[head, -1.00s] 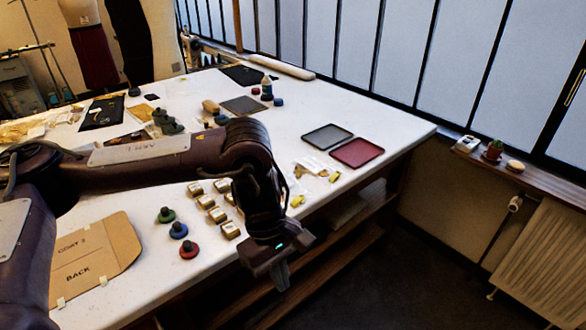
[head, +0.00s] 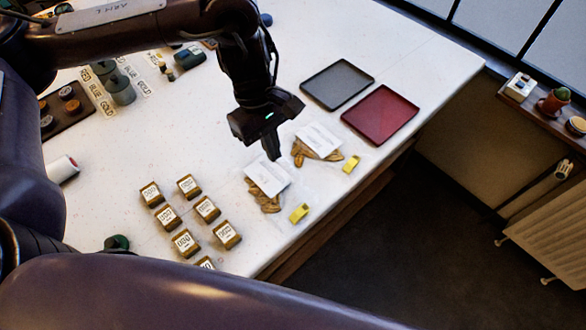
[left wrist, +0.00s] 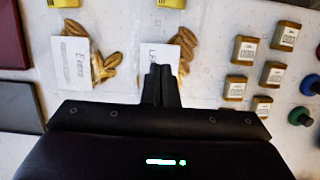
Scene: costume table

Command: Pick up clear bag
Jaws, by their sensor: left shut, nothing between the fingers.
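Two clear bags with white labels and brown pieces inside lie on the white table. The nearer clear bag (head: 266,180) is just below my left gripper (head: 273,152); it also shows in the left wrist view (left wrist: 182,50), partly covered by the fingers. The farther clear bag (head: 317,142) lies to the right of the gripper, and on the left in the left wrist view (left wrist: 75,62). My left gripper's fingers (left wrist: 161,82) are shut with nothing between them, pointing down over the nearer bag's label edge. I cannot tell whether they touch it. My right gripper is out of view.
Yellow clips (head: 299,213) lie beside the bags near the table edge. Several small labelled blocks (head: 184,242) stand to the left. A grey tray (head: 337,83) and a red tray (head: 380,115) lie beyond. The table (head: 130,195) has bare room between.

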